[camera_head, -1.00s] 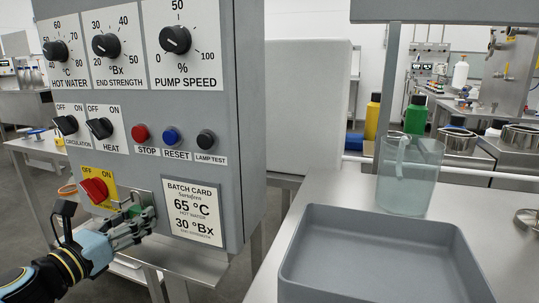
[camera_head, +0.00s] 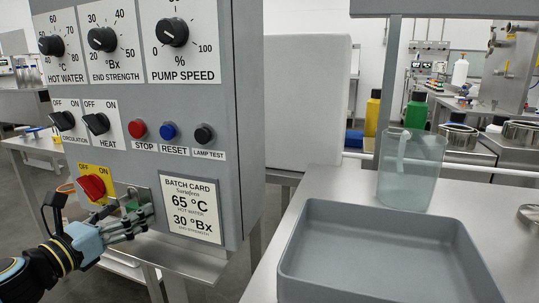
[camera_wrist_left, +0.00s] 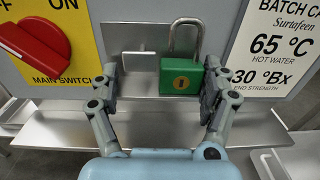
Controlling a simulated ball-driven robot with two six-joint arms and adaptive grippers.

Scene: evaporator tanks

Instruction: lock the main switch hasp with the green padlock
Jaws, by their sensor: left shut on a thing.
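The green padlock (camera_wrist_left: 188,76) is upright in the left wrist view, its grey shackle (camera_wrist_left: 185,38) pointing up in front of the metal hasp plate (camera_wrist_left: 140,62). I cannot tell whether the shackle passes through the hasp. My left gripper (camera_wrist_left: 166,88) is shut on the padlock, one finger on each side, the right finger close against its body. In the head view the left gripper (camera_head: 139,219) is at the lower panel and mostly hides the padlock (camera_head: 131,206). The red main switch (camera_head: 92,187) on its yellow plate is just left of the hasp. My right gripper is not in view.
The batch card (camera_head: 190,206) is right beside the hasp. Knobs and push buttons (camera_head: 170,132) sit higher on the grey panel. A steel ledge (camera_wrist_left: 70,130) runs below. To the right, a bench holds an empty grey tray (camera_head: 385,215) and a clear jug (camera_head: 410,178).

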